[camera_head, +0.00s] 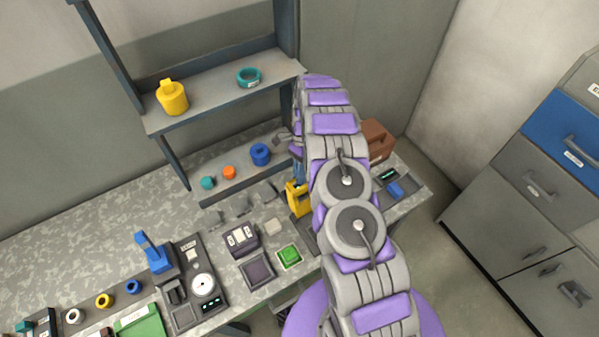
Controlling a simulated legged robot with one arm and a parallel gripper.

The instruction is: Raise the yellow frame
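The yellow frame (295,199) stands on the bench, just left of my arm. My arm covers its right side, so only part of it shows. A blue-grey upright part (299,170) shows just above it. My gripper (284,141) is at the far end of my purple and grey arm, in front of the shelf unit and beyond the frame in the picture. It looks apart from the frame. Its fingers are small and partly hidden by the arm, so I cannot tell whether they are open or shut.
The shelf unit (215,84) holds a yellow container (172,98), a teal ring (249,77) and, lower down, a blue cylinder (260,154). A brown box (377,139) stands right of my arm. A green block (289,256) and dark devices crowd the bench front.

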